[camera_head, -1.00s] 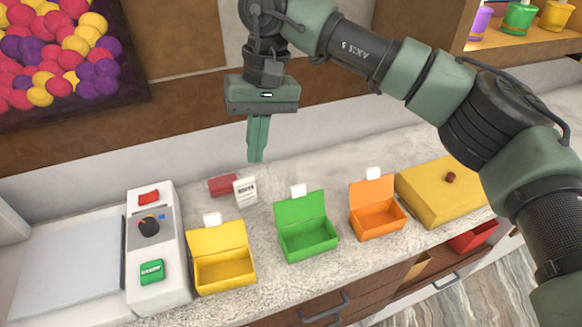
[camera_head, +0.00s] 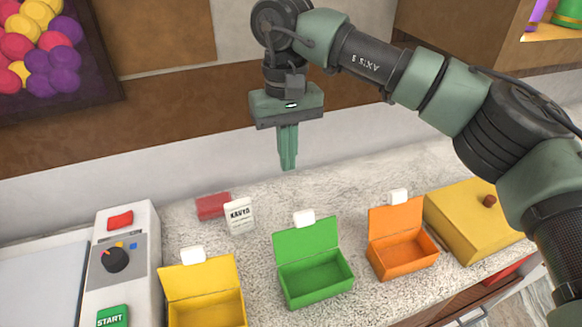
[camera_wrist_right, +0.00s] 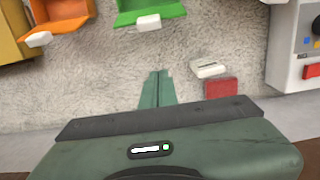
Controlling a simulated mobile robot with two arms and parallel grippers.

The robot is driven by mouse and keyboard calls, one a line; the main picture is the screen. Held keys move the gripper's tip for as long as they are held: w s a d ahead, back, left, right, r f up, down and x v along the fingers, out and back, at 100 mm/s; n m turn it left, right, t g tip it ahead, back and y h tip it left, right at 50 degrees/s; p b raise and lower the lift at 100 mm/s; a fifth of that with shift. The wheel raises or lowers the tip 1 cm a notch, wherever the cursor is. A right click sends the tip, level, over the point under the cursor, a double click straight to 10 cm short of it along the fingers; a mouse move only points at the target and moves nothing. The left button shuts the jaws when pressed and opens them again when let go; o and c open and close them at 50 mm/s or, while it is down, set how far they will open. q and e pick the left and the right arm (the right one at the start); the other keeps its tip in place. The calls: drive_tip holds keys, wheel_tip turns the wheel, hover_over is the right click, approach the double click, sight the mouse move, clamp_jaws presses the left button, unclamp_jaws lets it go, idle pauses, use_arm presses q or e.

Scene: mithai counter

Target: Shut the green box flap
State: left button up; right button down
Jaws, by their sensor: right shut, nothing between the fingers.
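The green box (camera_head: 316,282) stands on the stone counter, empty. Its flap (camera_head: 306,247) is up, leaning back toward the wall, with a white tab (camera_head: 304,218) on its top edge. In the right wrist view, the green flap (camera_wrist_right: 150,8) shows at the top with its white tab. My right gripper (camera_head: 288,166) is shut and empty. It points down behind the green box, above the back of the counter, apart from the flap. In the right wrist view its fingers (camera_wrist_right: 157,78) are together. My left gripper is not in view.
A yellow box (camera_head: 205,308) and an orange box (camera_head: 404,256), both open, flank the green one. A small white card (camera_head: 240,216) and a red block (camera_head: 212,206) sit behind. A control panel (camera_head: 116,262) stands left, a lidded yellow box (camera_head: 470,225) right.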

sight(306, 235)
drive_tip(key=s+d+f+p, duration=0.1)
drive_tip(key=s+f+p, duration=0.3)
drive_tip(key=f, duration=0.2)
drive_tip(key=shift+d+f, duration=0.3)
drive_tip(key=shift+f, duration=0.05)
drive_tip(key=shift+s, duration=0.1)
